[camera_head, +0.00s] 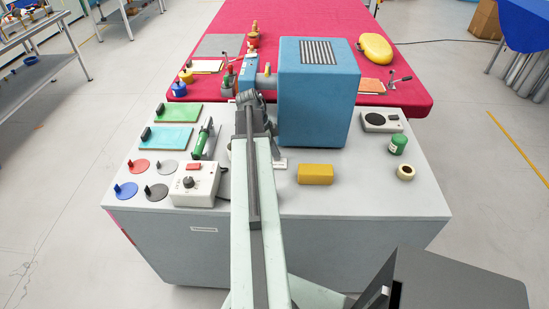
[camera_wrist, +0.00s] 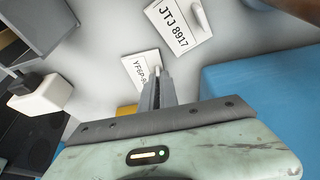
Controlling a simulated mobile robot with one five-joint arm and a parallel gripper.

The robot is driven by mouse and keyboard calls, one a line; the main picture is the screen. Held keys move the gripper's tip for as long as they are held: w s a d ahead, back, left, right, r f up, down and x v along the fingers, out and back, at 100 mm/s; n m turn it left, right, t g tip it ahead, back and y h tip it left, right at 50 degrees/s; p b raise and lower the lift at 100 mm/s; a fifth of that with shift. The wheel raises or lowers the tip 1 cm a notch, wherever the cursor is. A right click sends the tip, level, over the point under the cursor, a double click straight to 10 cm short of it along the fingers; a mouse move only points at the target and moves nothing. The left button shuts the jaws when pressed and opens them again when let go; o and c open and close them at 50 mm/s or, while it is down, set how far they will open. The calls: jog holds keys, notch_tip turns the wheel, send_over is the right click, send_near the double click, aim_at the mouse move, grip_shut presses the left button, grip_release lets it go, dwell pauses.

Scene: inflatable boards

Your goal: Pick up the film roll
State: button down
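A small cream roll with a dark centre (camera_head: 405,172), which looks like the film roll, lies at the right of the grey table top (camera_head: 350,200), just in front of a green bottle. I cannot make it out in the wrist view. My gripper (camera_wrist: 157,76) shows in the wrist view with its narrow fingers close together and nothing visible between them. It is over the table near white plates with black lettering (camera_wrist: 178,27). In the head view my arm reaches up the middle, left of the blue box (camera_head: 318,95) and well left of the roll.
A yellow block (camera_head: 315,174) lies between my arm and the roll. The green-capped bottle (camera_head: 398,144) and a grey device (camera_head: 382,122) stand behind the roll. A white control box (camera_head: 195,184) and coloured boards (camera_head: 166,138) are at left. The table's front right is clear.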

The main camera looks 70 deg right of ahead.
jog(key=shift+f, duration=0.15)
jog(key=c, duration=1.6)
grip_release()
jog(key=p+v, duration=1.1)
jog(key=v, duration=0.1)
jog(key=shift+r, duration=0.25)
